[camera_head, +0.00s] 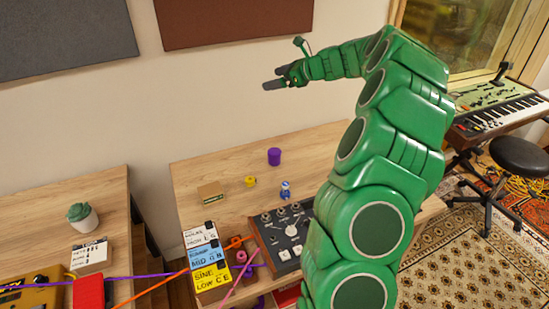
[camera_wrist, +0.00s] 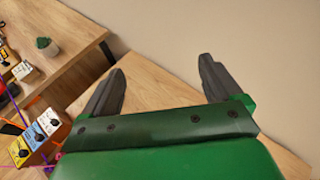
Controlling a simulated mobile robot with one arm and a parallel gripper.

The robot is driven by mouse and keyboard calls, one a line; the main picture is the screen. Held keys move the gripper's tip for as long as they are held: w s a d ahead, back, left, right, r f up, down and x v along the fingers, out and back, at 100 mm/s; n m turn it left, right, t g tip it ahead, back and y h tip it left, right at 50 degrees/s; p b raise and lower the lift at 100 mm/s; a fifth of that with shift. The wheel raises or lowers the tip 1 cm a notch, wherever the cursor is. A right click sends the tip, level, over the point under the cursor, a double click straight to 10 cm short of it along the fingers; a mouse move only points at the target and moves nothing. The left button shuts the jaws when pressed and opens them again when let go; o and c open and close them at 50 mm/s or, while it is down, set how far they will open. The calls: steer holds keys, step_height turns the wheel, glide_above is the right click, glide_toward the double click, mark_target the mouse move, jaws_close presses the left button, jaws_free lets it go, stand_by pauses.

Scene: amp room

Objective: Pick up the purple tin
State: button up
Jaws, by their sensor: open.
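The purple tin (camera_head: 274,157) stands upright near the back of the right-hand wooden table in the head view. My gripper (camera_head: 277,78) is raised in front of the wall, well above the table, and points left. In the wrist view my gripper (camera_wrist: 160,88) shows two dark fingers spread wide, with nothing between them. The purple tin is not visible in the wrist view. My gripper is apart from the tin and touches nothing.
A yellow roll (camera_head: 250,181), a small cardboard-coloured box (camera_head: 211,191) and a blue-and-white figure (camera_head: 285,190) are near the tin. A potted plant (camera_head: 82,216) is on the left table.

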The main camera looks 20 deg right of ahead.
steer(key=m+t, duration=0.1)
steer(key=m, duration=0.1)
glide_above(280, 156)
steer(key=s+d, duration=0.2)
steer(key=f, duration=0.2)
steer(key=shift+h, duration=0.4)
step_height(280, 156, down, 33)
steer(key=shift+s+a+f, duration=0.1)
steer(key=shift+s+f, duration=0.05)
steer(key=shift+x, duration=3.95)
steer(key=shift+c, duration=0.3)
steer(key=c, duration=1)
steer(key=shift+r, duration=0.25)
steer(key=shift+c, duration=0.2)
